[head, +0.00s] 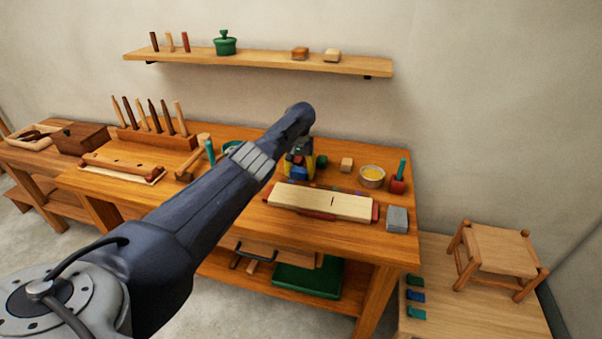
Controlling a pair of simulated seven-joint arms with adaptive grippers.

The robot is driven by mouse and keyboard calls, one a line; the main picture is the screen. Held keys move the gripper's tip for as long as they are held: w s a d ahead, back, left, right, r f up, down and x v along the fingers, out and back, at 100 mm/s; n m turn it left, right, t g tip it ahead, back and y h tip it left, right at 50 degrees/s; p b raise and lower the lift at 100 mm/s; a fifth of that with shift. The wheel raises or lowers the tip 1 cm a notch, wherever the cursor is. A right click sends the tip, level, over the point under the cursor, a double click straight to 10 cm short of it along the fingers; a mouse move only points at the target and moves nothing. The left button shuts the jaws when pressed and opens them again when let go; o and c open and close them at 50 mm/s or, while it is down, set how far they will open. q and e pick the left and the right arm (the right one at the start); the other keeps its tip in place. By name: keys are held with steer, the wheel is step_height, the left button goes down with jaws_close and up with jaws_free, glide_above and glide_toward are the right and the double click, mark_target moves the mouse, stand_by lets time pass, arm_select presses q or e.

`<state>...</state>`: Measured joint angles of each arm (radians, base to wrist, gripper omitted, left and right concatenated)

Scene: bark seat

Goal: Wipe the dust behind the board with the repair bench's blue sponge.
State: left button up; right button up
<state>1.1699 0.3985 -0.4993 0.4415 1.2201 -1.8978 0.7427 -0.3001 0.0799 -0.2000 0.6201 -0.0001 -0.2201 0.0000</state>
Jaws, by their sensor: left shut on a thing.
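The pale board (322,202) lies flat on the repair bench (350,240), with reddish pieces at its ends and under it. Small dark reddish patches (335,188) show along its back edge; I cannot tell whether they are dust. My left gripper (298,164) is just behind the board's left part, pointing down and partly hidden by its own arm. It is shut on a small blue thing (299,173), which looks like the blue sponge. I cannot tell whether this touches the bench top. My right gripper is not in view.
Behind the board stand a wooden block (347,164), a bowl with yellow contents (372,176) and a red pot with a green handle (397,185). A grey block (397,219) lies right of the board. A small stool (497,256) stands at the right.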

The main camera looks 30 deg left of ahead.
arm_select(q)
steer(key=shift+r, duration=3)
